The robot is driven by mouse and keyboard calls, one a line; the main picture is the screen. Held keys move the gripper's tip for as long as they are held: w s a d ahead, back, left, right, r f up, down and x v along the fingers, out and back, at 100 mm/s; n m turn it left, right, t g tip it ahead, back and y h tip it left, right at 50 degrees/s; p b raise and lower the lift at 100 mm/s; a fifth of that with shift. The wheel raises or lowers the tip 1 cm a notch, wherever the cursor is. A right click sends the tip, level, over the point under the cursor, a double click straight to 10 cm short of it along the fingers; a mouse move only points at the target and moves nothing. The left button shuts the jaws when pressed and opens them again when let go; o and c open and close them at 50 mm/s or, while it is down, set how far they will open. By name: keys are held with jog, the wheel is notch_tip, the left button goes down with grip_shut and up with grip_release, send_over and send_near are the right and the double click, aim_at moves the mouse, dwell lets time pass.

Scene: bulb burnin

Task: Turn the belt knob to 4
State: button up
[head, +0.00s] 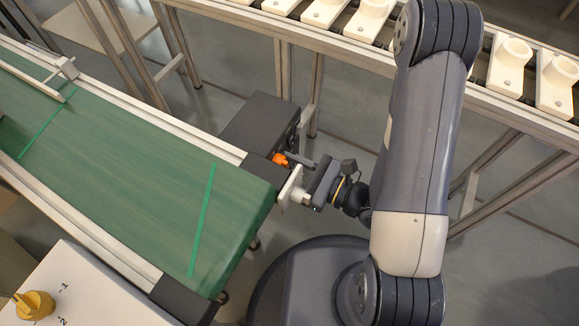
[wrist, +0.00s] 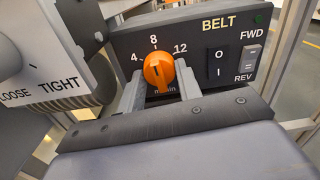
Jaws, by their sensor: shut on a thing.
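The orange belt knob (wrist: 158,72) sits on the dark BELT panel (wrist: 205,45), under the marks 4, 8 and 12. Its dark pointer line points up, roughly at 8. My gripper (wrist: 160,88) is shut on the knob, with one grey finger on each side of it. In the head view the knob (head: 280,159) shows as a small orange spot at the end of the conveyor, with my gripper (head: 287,161) at it. The knob's lower part and some of the "m/min" print are partly hidden.
Right of the knob are a black O/I switch (wrist: 218,65) and a FWD/REV switch (wrist: 250,58). A white LOOSE/TIGHT plate (wrist: 45,65) stands close on the left. The green conveyor belt (head: 130,150) lies left of my arm; a rack of white holders (head: 325,12) runs behind.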

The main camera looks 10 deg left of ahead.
jog(key=shift+n+b, duration=5)
jog(key=shift+n, duration=0.4)
jog(key=shift+r, duration=0.1)
jog(key=o, duration=1)
jog(key=shift+d, duration=0.1)
